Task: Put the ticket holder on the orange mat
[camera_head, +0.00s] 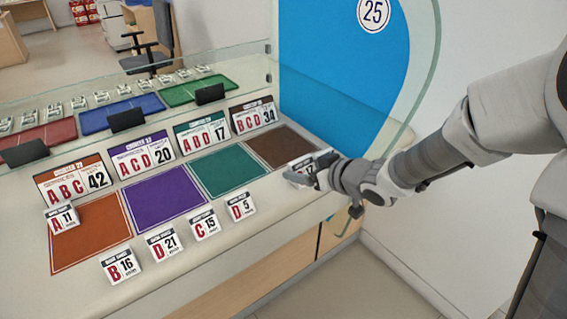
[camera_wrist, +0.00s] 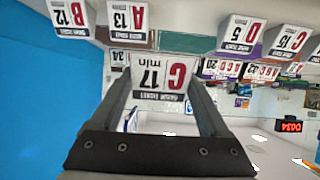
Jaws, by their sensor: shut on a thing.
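My gripper (camera_head: 306,178) is at the right end of the counter, in front of the brown mat. In the wrist view, my gripper (camera_wrist: 160,98) is shut on a white ticket holder (camera_wrist: 160,79) marked C 17, which looks upside down there. In the head view the held holder is hard to tell from a card partly hidden by my gripper. The orange mat (camera_head: 92,236) lies at the left end of the counter, well away from my gripper. A holder marked A 11 (camera_head: 62,219) stands at its left edge, and the ABC 42 sign (camera_head: 72,181) stands behind it.
Holders B 16 (camera_head: 120,264), D 21 (camera_head: 164,243), C 15 (camera_head: 206,224) and D 5 (camera_head: 241,206) line the front edge. A 13 (camera_wrist: 128,20) and B 12 (camera_wrist: 70,14) show in the wrist view. Purple (camera_head: 164,199), green (camera_head: 227,171) and brown (camera_head: 284,147) mats lie between. A glass screen (camera_head: 200,62) stands behind.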

